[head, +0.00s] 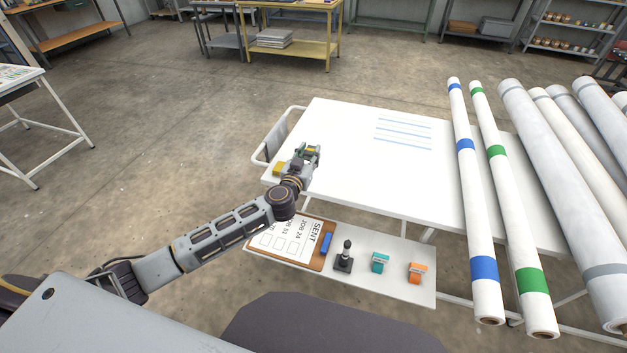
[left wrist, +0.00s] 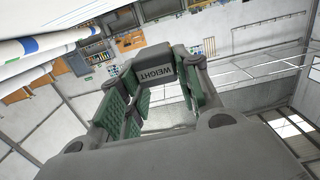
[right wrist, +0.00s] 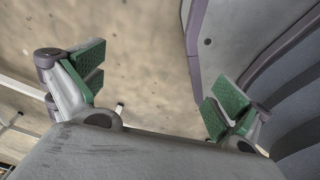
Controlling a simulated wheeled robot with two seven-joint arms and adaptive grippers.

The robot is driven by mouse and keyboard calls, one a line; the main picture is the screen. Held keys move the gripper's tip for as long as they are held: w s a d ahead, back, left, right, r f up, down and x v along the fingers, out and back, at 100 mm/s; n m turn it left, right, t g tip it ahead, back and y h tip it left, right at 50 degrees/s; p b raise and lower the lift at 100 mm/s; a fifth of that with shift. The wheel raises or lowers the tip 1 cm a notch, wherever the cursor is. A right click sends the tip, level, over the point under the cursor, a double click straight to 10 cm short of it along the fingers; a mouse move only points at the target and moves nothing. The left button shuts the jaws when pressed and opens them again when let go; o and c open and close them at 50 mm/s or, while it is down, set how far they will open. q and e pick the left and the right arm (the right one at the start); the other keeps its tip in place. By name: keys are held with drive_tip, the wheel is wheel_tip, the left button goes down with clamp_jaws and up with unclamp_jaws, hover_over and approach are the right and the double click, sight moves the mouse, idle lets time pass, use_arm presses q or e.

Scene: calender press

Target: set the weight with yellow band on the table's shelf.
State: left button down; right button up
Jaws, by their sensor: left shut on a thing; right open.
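My left gripper (head: 308,154) is shut on a weight just above the white table (head: 345,125), near its left end. In the left wrist view, the weight (left wrist: 158,70) is a dark grey block lettered WEIGHT between the green finger pads; its band colour cannot be made out there. A small yellow block (head: 280,169) shows beside my left wrist at the table's left edge, partly hidden. The table's shelf (head: 400,292) is the lower white board on the near side. My right gripper (right wrist: 165,100) is open and empty, over the floor.
Long rolls (head: 467,160) cover the table's right side. The table's middle is clear.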

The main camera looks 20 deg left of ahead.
sight(311, 154)
use_arm(q)
drive_tip(key=shift+w+a+f+b, duration=0.15)
drive_tip(key=shift+w+f+b, duration=1.35)
drive_tip(key=shift+b, duration=0.4)
drive_tip(key=shift+w+a+f+b, duration=0.1)
drive_tip(key=shift+w+f+b, duration=0.2)
drive_tip(key=shift+w+b, duration=0.35)
drive_tip(key=shift+w+a+f+b, duration=0.1)
drive_tip(key=shift+w+f+b, duration=0.15)
drive_tip(key=shift+w+b, duration=0.3)
use_arm(e)
drive_tip(key=w+f, duration=0.3)
drive_tip(key=w, duration=0.1)
drive_tip(key=shift+w+f, duration=0.1)
drive_tip(key=shift+f, duration=0.3)
use_arm(q)
drive_tip(key=shift+f, duration=0.15)
use_arm(e)
drive_tip(key=shift+w+a, duration=0.15)
use_arm(q)
drive_tip(key=shift+f+b, duration=1.35)
drive_tip(key=shift+f, duration=1.4)
use_arm(e)
drive_tip(key=w+a+r, duration=0.3)
drive_tip(key=w+r, duration=0.1)
drive_tip(key=r, duration=0.2)
drive_tip(key=shift+w+a, duration=0.2)
drive_tip(key=shift+a, duration=0.15)
